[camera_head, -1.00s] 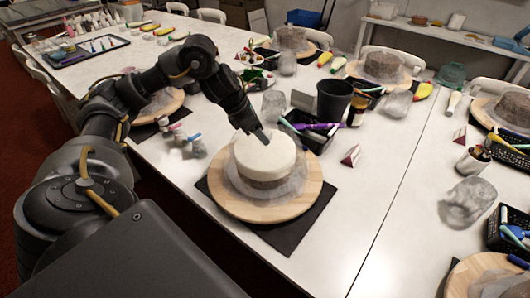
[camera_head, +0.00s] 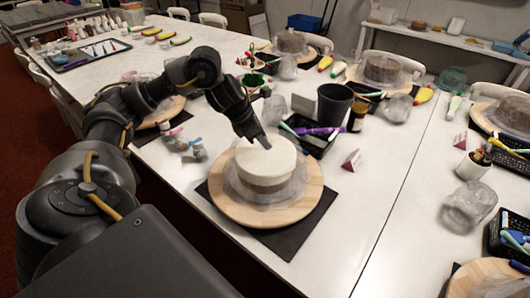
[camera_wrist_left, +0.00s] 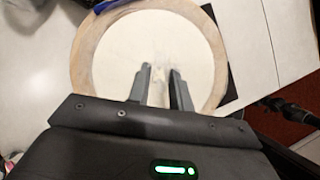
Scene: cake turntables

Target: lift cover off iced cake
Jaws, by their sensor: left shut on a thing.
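The iced cake (camera_head: 268,158) has a smooth white top and a brownish lower side. A hazy, see-through cover (camera_head: 237,188) surrounds it, its edges faint. They stand on a round wooden board (camera_head: 240,212) on a dark mat. In the left wrist view, the white cake top (camera_wrist_left: 115,58) fills most of the wooden board (camera_wrist_left: 84,48). My left gripper (camera_head: 265,145) reaches down from the left to the top of the cover; its fingers (camera_wrist_left: 160,80) are shut on the cover, with a pale piece between them. Whether the cover's rim is clear of the board cannot be told. My right gripper is out of view.
A black cup (camera_head: 333,104) and a black tray (camera_head: 315,143) with purple and green tools stand behind the board. Small bottles (camera_head: 198,150) stand to its left, a small red-and-white card (camera_head: 351,160) to its right.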

